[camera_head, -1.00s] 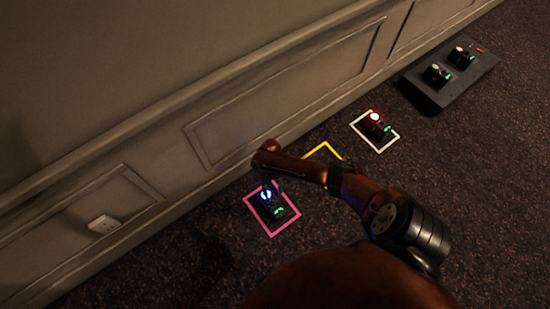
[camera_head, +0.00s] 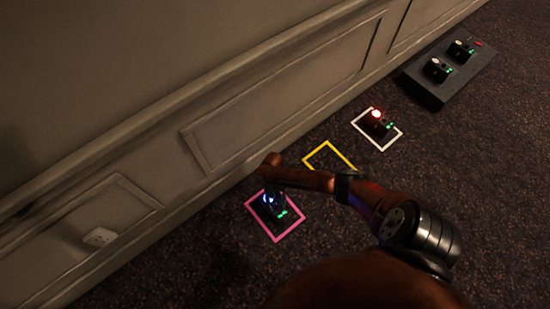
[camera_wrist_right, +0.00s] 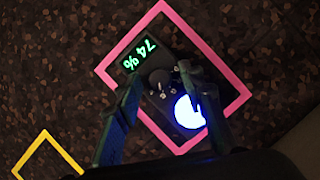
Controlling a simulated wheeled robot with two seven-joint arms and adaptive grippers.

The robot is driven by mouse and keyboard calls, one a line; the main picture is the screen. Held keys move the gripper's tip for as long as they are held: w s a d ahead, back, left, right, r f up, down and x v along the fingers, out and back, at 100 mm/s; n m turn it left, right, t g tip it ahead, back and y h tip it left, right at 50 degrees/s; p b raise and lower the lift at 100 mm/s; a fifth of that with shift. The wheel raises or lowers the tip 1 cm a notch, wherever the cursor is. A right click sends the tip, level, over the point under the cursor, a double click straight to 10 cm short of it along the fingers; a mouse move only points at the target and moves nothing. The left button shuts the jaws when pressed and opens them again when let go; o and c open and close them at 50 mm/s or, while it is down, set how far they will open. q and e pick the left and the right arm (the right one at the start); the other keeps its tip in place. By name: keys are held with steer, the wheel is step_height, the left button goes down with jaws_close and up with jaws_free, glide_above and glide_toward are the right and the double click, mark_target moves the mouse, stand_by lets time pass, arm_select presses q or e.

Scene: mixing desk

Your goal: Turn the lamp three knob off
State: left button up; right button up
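A dark lamp unit (camera_head: 280,214) sits inside a pink square outline on the carpet. In the right wrist view it has a glowing bluish-white lamp (camera_wrist_right: 188,111), a green display (camera_wrist_right: 140,55) reading 74 % and a small dark knob (camera_wrist_right: 160,79). My right gripper (camera_head: 270,197) hangs above this unit, its fingertips hard to see from the head. In the wrist view my right gripper (camera_wrist_right: 160,85) has its fingers apart, one on each side of the knob; contact cannot be told. My left gripper is not in view.
An empty yellow outline (camera_head: 322,146) lies beyond my arm. A red-lit unit (camera_head: 376,122) sits in a white outline (camera_head: 397,135). A grey box (camera_head: 425,93) with two more units stands at the upper right. The panelled wall (camera_head: 240,110) runs close behind.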

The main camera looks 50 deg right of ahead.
steer(key=shift+c, duration=0.4)
jaws_close()
